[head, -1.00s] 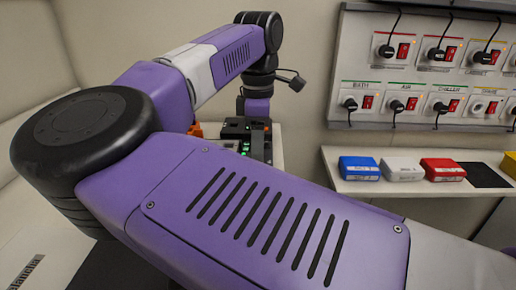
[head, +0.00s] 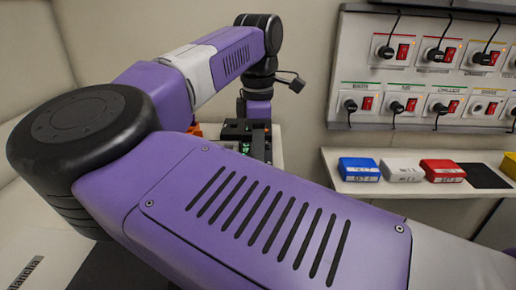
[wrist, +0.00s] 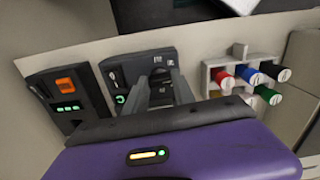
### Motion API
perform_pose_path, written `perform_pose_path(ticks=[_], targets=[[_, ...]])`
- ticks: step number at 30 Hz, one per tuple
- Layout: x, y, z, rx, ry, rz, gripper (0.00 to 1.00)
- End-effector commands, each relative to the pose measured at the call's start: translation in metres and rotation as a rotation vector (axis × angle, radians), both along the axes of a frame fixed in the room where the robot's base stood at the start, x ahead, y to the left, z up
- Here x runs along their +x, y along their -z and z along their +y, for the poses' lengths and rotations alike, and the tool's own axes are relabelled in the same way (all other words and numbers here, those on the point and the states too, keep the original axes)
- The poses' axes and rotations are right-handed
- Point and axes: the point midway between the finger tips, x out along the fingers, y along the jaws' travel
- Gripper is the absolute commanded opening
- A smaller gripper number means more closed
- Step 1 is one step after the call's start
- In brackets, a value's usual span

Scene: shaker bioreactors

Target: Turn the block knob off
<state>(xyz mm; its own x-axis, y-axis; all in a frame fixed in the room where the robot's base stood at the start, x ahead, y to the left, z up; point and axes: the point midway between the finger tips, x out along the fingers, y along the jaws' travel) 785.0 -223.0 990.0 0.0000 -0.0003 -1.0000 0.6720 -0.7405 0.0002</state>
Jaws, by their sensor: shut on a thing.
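In the wrist view, a dark block unit (wrist: 115,73) has a small green-lit ring on its left side. My gripper (wrist: 162,76) reaches onto the right part of this unit, with its grey fingers close together. They are shut on what appears to be the block knob, which is mostly hidden between them, so its angle cannot be read. In the head view, dark units (head: 236,131) with a green light show behind my arm. My gripper is too hidden there to make out.
A second dark unit (wrist: 72,88) with an orange part and green display stands left. A white rack (wrist: 240,66) with several coloured caps stands close on the right. In the head view, a wall panel (head: 425,124) of switches and a shelf (head: 400,187) with coloured boxes are farther right.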

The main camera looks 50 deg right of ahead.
Motion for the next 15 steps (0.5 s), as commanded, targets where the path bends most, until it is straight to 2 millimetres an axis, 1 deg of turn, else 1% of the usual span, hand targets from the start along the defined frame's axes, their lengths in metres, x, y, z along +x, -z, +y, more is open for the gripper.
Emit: perform_pose_path(ticks=[8,15], targets=[[0.0005,-0.0004,0.0008,0.002,-0.205,-0.001,0.00],[0.0005,-0.0005,0.0009,0.002,-0.434,-0.002,0.00]])
